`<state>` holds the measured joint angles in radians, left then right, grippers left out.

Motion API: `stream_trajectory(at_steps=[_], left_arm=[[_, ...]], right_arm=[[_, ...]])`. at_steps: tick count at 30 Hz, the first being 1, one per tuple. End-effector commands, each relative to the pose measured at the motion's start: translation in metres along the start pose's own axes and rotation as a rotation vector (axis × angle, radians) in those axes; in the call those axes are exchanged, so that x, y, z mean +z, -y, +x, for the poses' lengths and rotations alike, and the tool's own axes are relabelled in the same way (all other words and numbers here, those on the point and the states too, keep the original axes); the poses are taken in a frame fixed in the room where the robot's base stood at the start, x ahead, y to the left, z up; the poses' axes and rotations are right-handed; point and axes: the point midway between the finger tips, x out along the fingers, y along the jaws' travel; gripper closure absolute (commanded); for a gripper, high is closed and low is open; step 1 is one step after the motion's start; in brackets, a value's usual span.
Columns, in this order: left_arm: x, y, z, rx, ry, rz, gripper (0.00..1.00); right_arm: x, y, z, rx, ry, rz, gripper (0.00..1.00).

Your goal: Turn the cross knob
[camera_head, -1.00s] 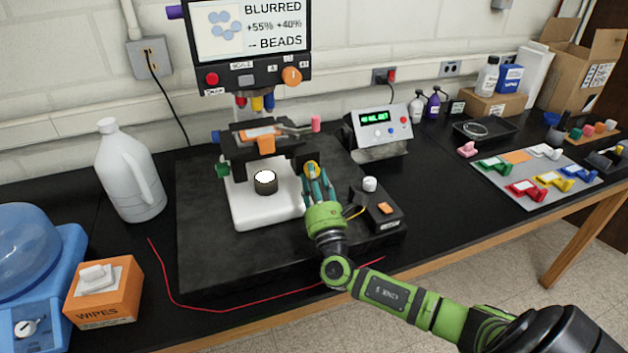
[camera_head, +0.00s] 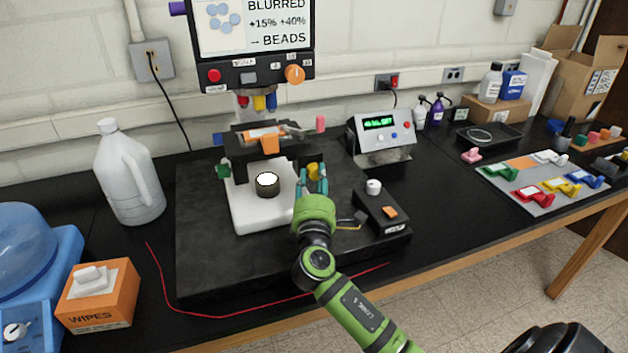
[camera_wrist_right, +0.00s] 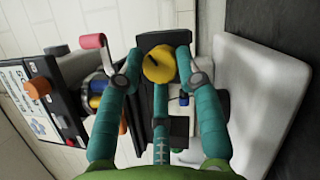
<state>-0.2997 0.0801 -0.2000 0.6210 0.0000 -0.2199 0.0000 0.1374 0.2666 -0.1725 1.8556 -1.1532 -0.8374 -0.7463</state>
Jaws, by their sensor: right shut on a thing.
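A yellow knob (camera_head: 313,170) sits on the right side of the microscope-like stand. It shows close up in the right wrist view (camera_wrist_right: 158,64), with a dark line across its face. My right gripper (camera_head: 312,181) is shut on this knob, one teal finger on each side of it (camera_wrist_right: 158,66). The screen (camera_head: 248,25) above the stand reads BLURRED, +15% +40%, and BEADS. No label on the knob can be read. My left gripper is out of view.
A pink-tipped lever (camera_head: 320,124) sticks out just above the knob. A small control box (camera_head: 384,212) stands right of my gripper, and a white base (camera_head: 250,216) lies left of it. A green-display box (camera_head: 384,128) stands behind.

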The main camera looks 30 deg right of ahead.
Motion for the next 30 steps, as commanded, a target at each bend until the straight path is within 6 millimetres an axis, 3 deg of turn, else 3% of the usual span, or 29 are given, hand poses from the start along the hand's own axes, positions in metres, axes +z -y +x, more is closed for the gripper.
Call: stream_trajectory(at_steps=[15,30], left_arm=[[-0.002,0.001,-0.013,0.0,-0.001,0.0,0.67],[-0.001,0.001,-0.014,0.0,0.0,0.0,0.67]], right_arm=[[0.006,-0.002,0.002,-0.122,0.014,0.292,0.97],[0.006,0.0,0.002,-0.143,0.015,0.335,0.97]])
